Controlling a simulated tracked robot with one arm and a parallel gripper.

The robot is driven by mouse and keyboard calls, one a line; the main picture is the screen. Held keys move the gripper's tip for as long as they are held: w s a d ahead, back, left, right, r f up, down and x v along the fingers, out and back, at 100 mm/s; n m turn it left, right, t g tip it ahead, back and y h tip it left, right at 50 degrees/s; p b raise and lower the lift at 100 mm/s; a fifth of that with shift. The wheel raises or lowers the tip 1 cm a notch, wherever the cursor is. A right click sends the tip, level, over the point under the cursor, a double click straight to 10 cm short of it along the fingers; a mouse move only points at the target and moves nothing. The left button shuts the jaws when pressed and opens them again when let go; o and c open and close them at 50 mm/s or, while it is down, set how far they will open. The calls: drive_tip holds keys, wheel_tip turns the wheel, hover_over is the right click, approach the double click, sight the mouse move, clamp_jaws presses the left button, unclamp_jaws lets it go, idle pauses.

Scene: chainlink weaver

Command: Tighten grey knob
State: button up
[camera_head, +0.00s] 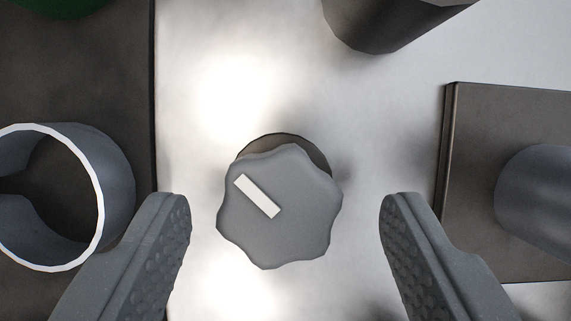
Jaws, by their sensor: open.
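The grey knob (280,220) is near the middle of the view, seen from above. It has a wavy, lobed edge and a white bar mark (257,196) running from upper left to lower right. A dark round base (300,144) shows behind its upper edge. My gripper (285,207) is open, with one finger to the left of the knob and one to the right. A gap shows on both sides, so neither finger appears to touch the knob. Their depth relative to the knob is hard to tell.
A grey ring-shaped part (115,185) with a white rim stands at the left, close to the left finger. A dark block (470,240) with a grey cylinder (540,200) is at the right. A dark cylinder (385,22) is at the top. The pale panel (200,120) around the knob is clear.

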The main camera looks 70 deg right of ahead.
drive_tip(key=shift+s+a+f, duration=0.1)
drive_tip(key=shift+a+f, duration=0.1)
drive_tip(key=shift+f, duration=0.25)
drive_tip(key=c, duration=1)
drive_tip(key=shift+r, duration=0.1)
drive_tip(key=shift+m, duration=0.3)
